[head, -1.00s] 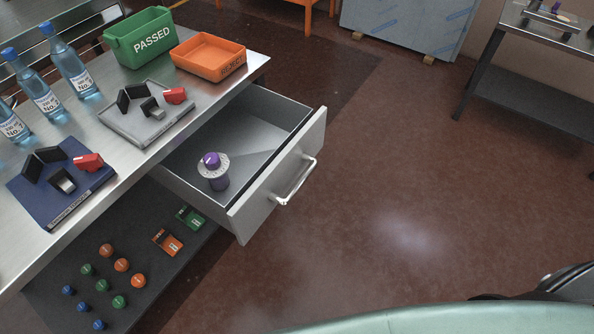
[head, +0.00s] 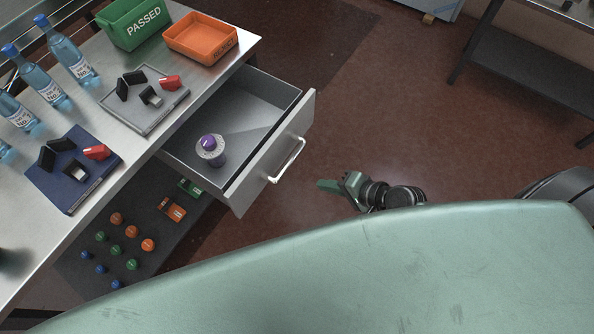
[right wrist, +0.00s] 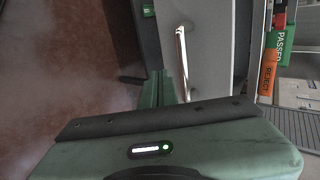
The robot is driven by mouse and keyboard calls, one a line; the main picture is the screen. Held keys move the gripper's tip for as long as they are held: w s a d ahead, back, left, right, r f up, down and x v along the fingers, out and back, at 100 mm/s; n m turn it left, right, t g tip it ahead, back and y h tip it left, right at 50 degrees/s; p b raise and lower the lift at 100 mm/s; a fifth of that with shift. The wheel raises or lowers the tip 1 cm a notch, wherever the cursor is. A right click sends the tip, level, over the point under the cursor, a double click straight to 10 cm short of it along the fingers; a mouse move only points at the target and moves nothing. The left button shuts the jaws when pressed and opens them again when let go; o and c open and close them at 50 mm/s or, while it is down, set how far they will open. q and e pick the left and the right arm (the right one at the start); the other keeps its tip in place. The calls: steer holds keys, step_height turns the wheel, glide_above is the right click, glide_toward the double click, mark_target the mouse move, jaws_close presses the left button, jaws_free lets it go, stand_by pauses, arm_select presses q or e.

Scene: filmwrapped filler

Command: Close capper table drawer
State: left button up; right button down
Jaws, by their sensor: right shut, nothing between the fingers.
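The capper table drawer (head: 305,118) is pulled out from the metal table's right side, with a bar handle (head: 289,161) on its front. A purple-topped capper piece (head: 210,148) stands inside it. My right gripper (head: 328,185) is shut and empty, to the right of the handle, apart from it in the head view. In the right wrist view, my right gripper's fingers (right wrist: 158,86) point toward the drawer front (right wrist: 210,50), beside the handle (right wrist: 183,55). I cannot tell from that view whether they touch.
The table top (head: 205,65) holds a green PASSED bin (head: 135,25), an orange bin (head: 200,38), bottles and two fixtures. Caps lie on the lower shelf (head: 75,255). The floor (head: 400,110) right of the drawer is clear. A dark shelf table (head: 520,65) stands far right.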

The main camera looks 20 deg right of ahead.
mark_target(271, 159)
steer(key=w+a+f+p, duration=0.2)
steer(key=w+a+f, duration=0.1)
steer(key=w+a, duration=0.3)
steer(key=shift+w+f, duration=0.3)
steer(key=shift+w, duration=0.5)
steer(key=w+a, duration=0.4)
steer(key=w, duration=0.1)
steer(key=w+a, duration=0.2)
steer(key=w, duration=0.1)
steer(key=shift+a+b, duration=0.1)
steer(key=shift+b, duration=0.3)
steer(key=w+a+b, duration=0.1)
steer(key=w+a, duration=0.1)
steer(key=w, duration=0.1)
steer(key=w+a+b, duration=0.2)
steer(key=w+a, duration=0.1)
steer(key=w+a+b, duration=0.1)
steer(key=w+a, duration=0.1)
steer(key=w, duration=0.2)
steer(key=shift+a+f+b, duration=0.1)
steer(key=shift+a+b, duration=0.2)
steer(key=shift+a, duration=0.05)
steer(key=shift+w+a, duration=0.4)
steer(key=shift+w, duration=0.05)
steer(key=shift+w+r+b, duration=0.1)
steer(key=shift+r+b, duration=0.15)
steer(key=shift+b, duration=0.05)
